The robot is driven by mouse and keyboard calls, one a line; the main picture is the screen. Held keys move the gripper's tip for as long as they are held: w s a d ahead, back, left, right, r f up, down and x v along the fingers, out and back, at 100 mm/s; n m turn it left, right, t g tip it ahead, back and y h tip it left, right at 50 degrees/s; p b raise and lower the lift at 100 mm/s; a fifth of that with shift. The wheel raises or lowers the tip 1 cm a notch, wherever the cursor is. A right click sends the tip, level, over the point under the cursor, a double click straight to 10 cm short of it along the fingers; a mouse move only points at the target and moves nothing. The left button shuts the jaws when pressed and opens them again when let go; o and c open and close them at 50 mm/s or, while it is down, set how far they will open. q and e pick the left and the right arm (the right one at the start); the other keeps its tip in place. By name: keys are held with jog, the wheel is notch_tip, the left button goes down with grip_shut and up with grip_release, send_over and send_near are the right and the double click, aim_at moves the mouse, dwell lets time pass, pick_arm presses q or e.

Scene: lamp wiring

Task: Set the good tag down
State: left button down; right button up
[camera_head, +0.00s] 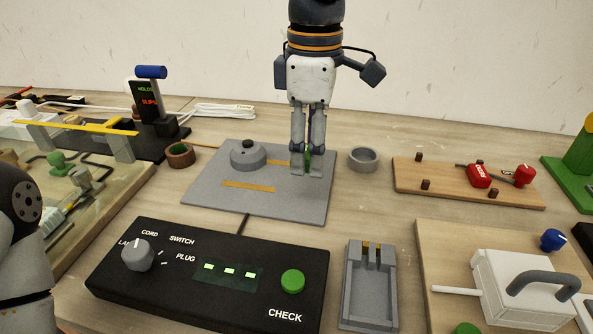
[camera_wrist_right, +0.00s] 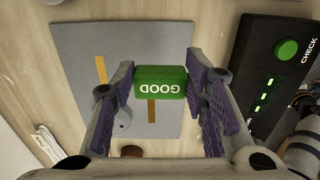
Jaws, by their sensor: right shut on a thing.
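My right gripper (camera_head: 307,172) points down over the right part of the grey plate (camera_head: 280,204) and is shut on the green good tag. The tag (camera_wrist_right: 160,82) shows between the purple finger pads in the right wrist view, its white GOOD lettering upside down there. In the head view only a sliver of the tag shows between the fingers. I cannot tell whether it touches the plate. My left arm shows at the left edge of the head view, its gripper out of frame.
On the plate are a round grey piece (camera_head: 247,155) and an orange strip. A black check box (camera_head: 210,295) and a grey cradle (camera_head: 369,300) stand in front.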

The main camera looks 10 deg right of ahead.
send_over(303, 188)
jog(key=f, duration=0.4)
jog(key=shift+s+f, duration=0.1)
jog(key=shift+s, duration=0.25)
jog(key=shift+w+f, duration=0.15)
jog(key=shift+f, duration=0.7)
jog(key=shift+w+f, duration=0.15)
jog(key=shift+f, duration=0.65)
jog(key=shift+f, duration=0.2)
jog(key=o, duration=0.9)
jog(key=shift+r+b, duration=0.1)
jog(key=shift+b, duration=0.2)
notch_tip(303, 188, up, 12)
jog(key=shift+r, duration=0.1)
